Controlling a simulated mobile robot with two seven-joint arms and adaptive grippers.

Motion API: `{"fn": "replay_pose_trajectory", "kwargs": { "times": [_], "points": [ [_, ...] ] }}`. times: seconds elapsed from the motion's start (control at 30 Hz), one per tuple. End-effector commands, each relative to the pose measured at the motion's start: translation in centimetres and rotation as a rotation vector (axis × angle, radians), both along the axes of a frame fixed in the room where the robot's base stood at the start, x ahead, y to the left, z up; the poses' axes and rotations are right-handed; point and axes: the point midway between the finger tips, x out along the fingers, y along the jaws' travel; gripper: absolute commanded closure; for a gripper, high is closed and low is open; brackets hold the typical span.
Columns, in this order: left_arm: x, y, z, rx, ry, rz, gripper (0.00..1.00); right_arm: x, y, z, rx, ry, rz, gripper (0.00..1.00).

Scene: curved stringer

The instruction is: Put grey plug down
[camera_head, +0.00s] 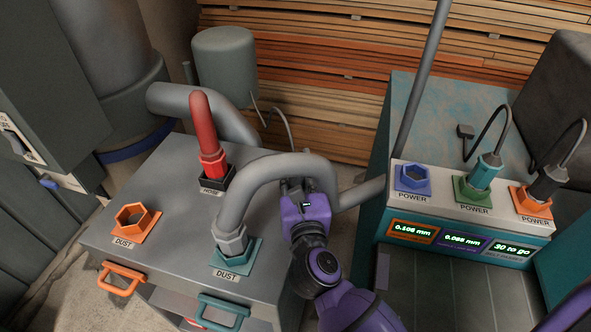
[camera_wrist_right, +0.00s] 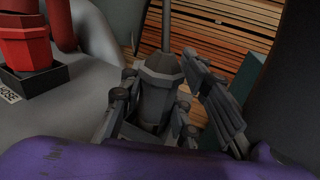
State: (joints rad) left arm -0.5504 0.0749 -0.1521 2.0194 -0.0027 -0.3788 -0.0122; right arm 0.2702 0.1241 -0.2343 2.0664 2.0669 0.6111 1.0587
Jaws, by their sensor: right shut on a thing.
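My left gripper is not in view.
On the cabinet (camera_head: 180,187), a red hose (camera_head: 205,135) stands in a black socket, a grey hose (camera_head: 236,205) in a teal DUST socket, and an orange DUST socket (camera_head: 134,217) is empty. The power panel has an empty blue socket (camera_head: 412,178) and plugged green and orange sockets.

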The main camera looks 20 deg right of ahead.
Motion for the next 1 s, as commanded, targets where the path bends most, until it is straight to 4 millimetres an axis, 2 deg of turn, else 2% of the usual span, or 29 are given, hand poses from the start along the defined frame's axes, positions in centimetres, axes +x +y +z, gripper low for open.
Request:
{"fn": "replay_pose_trajectory", "kwargs": {
  "times": [0.27,0.3,0.43,0.8,0.87,1.0],
  "points": [
    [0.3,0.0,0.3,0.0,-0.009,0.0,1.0,0.0,0.0,-0.2,0.001,-0.001,0.0,0.99],
    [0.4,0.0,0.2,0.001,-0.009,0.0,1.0,0.0,0.0,-0.3,0.001,0.0,0.0,0.69],
    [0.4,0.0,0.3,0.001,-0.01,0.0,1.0,0.0,0.0,-0.1,0.001,-0.001,0.0,0.52],
    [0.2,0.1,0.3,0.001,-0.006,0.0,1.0,0.0,0.0,0.4,-0.001,-0.003,0.001,0.52],
    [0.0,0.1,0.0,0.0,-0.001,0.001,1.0,-0.6,0.2,0.1,0.001,0.001,0.001,0.52],
    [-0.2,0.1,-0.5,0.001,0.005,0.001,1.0,-3.0,0.6,-0.1,0.003,0.004,-0.001,0.52]
  ]
}}
